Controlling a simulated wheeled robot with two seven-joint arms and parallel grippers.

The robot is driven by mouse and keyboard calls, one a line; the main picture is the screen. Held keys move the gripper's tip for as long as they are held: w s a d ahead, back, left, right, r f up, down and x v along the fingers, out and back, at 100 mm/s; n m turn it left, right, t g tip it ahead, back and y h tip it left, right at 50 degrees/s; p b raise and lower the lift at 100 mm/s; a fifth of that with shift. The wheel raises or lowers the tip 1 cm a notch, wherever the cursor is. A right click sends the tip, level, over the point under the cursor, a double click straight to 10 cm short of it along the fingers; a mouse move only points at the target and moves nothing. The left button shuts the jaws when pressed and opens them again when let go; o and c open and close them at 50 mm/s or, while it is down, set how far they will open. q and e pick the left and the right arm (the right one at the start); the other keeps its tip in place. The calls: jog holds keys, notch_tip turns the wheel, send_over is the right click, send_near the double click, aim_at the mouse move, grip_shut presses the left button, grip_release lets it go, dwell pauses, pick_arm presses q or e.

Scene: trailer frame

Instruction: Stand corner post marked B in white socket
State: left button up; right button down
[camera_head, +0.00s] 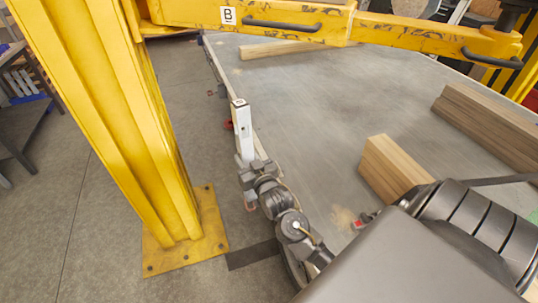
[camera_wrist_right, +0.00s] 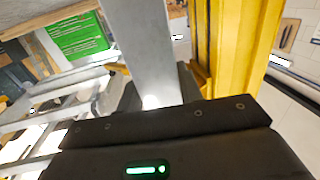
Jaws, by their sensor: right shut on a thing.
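A pale grey-white post (camera_head: 242,131) stands nearly upright at the trailer frame's left edge, with a small label on its top too small to read. My right gripper (camera_head: 246,167) is shut on its lower part. In the right wrist view, the grey post (camera_wrist_right: 145,50) rises from behind the dark gripper body (camera_wrist_right: 160,130), and its lower end is hidden. I cannot make out a white socket. Small red fittings (camera_head: 228,125) sit along the trailer edge, one close beside the post. My left gripper is not in view.
A yellow crane column (camera_head: 125,120) stands left of the post on a bolted base plate (camera_head: 187,250). Its boom (camera_head: 400,32), carrying a B sign (camera_head: 228,15), crosses above. Timber stacks (camera_head: 390,165) lie on the grey trailer deck (camera_head: 310,105). The deck's middle is clear.

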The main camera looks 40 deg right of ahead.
jog(key=w+d+f+m+h, duration=0.1)
jog(key=d+f, duration=0.2)
jog(key=d, duration=0.3)
jog(key=w+d+f+h+b, duration=0.1)
jog(key=w+d+f, duration=0.1)
jog(key=d, duration=0.4)
jog(key=shift+d+f+m, duration=0.15)
jog(key=shift+f+m, duration=0.25)
jog(key=shift+f, duration=0.2)
notch_tip(320, 180, down, 13)
jog(key=b, duration=1.1)
jog(key=c, duration=0.8)
grip_release()
jog(key=shift+c, duration=0.2)
jog(key=shift+f, duration=0.1)
